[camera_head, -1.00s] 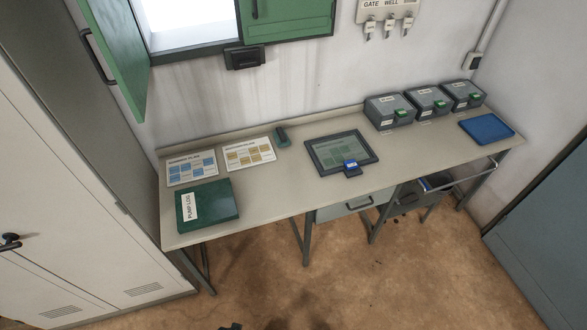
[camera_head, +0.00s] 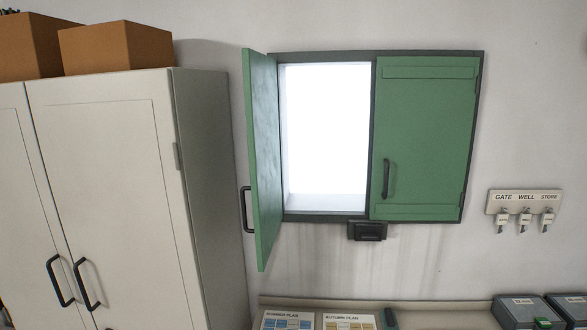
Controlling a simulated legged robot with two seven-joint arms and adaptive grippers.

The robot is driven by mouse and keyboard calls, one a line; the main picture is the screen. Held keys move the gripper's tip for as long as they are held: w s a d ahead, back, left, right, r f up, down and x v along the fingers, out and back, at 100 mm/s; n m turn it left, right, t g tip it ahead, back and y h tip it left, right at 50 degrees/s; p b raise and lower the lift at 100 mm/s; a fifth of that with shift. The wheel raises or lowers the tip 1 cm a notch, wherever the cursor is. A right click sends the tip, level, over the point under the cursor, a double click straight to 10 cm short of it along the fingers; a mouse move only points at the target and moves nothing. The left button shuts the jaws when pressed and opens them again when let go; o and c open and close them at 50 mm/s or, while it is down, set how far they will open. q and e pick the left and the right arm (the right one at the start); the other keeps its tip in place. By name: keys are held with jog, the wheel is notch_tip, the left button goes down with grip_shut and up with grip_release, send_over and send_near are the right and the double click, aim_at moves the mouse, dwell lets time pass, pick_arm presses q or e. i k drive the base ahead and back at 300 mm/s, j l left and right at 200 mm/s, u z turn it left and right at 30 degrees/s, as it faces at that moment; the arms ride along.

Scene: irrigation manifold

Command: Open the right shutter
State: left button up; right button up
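The right shutter (camera_head: 427,130) is a green panel lying closed against the right half of the dark window frame. Its black vertical handle (camera_head: 386,179) is near its left edge. The left shutter (camera_head: 262,150) stands swung open toward the room, with a black handle (camera_head: 246,209) on its outer face. Bright light fills the open left half of the window (camera_head: 328,135). A small black box (camera_head: 367,231) sits on the wall just below the frame. Neither of my grippers shows in this view.
A tall pale cabinet (camera_head: 108,190) with cardboard boxes (camera_head: 117,48) on top stands at the left. A key rack (camera_head: 524,203) hangs on the wall at the right. The bench (camera_head: 440,312) below holds plan sheets and grey boxes (camera_head: 520,312).

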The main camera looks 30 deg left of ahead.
aim_at(424, 106)
jog(key=k+j, duration=0.1)
jog(key=j, duration=0.3)
jog(key=k+j, duration=0.15)
jog(key=j, duration=0.2)
jog(key=k+j+u, duration=0.1)
jog(key=j, duration=0.3)
jog(key=k+j, duration=0.1)
jog(key=j, duration=0.3)
jog(key=k+j+u, duration=0.1)
jog(key=j, duration=0.25)
jog(key=i+l+z, duration=0.1)
jog(key=i+l, duration=0.2)
jog(key=l, duration=0.2)
jog(key=i+l+z, duration=0.1)
jog(key=i+l, duration=0.2)
jog(key=l, duration=0.2)
jog(key=i+l+z, duration=0.1)
jog(key=i+l, duration=0.25)
jog(key=l, duration=0.1)
